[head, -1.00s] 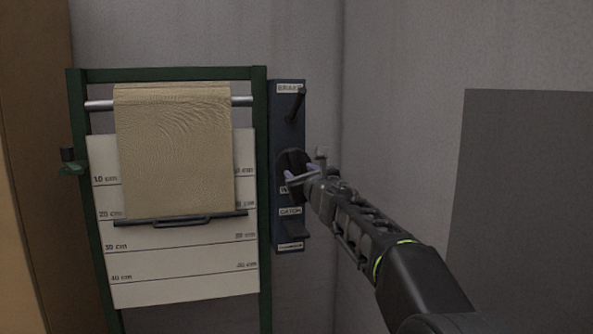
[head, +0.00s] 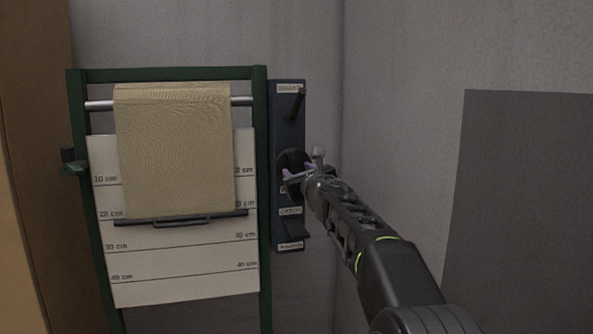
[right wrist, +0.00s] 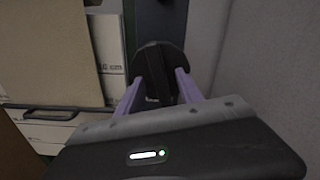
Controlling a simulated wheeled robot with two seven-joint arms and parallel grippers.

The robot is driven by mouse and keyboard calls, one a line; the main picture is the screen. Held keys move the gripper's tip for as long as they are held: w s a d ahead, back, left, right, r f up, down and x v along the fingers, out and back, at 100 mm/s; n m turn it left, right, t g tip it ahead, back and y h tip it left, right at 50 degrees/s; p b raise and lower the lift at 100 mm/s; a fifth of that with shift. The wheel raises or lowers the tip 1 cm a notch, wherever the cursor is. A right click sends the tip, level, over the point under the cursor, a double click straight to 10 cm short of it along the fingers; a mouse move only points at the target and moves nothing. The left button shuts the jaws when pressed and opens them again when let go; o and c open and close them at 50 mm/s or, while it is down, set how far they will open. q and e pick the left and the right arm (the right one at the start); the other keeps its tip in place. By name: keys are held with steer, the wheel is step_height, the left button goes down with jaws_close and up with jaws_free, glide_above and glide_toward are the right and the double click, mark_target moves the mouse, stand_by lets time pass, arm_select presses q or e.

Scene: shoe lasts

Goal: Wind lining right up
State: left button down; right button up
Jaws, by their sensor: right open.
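The tan lining (head: 175,150) hangs from a metal roller (head: 100,105) in a green frame (head: 261,200). Its lower edge carries a dark bar with a handle (head: 182,221), near the 20 cm line of the white scale board (head: 180,270). A dark round knob (head: 291,160) sits on the blue panel (head: 287,130) right of the frame; it also shows in the right wrist view (right wrist: 157,65). My right gripper (head: 293,174) is at the knob. In the right wrist view its lilac fingers (right wrist: 157,88) are open, one on each side of the knob's raised grip; contact is unclear. My left gripper is out of view.
The panel has a brake lever (head: 299,104) above the knob and a catch (head: 294,229) below it. A green bracket (head: 73,165) juts from the frame's left side. A brown board (head: 35,170) stands at left, and a grey panel (head: 525,200) at right.

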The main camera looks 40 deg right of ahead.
steer(key=shift+w+d+p, duration=0.2)
steer(key=shift+w+p, duration=0.15)
steer(key=shift+w, duration=0.25)
stand_by(0.7)
steer(key=shift+s+a, duration=0.1)
steer(key=shift+s, duration=0.15)
steer(key=shift+c, duration=0.4)
jaws_close()
stand_by(0.3)
stand_by(1.0)
steer(key=shift+r+m, duration=0.15)
steer(key=shift+m, duration=1.65)
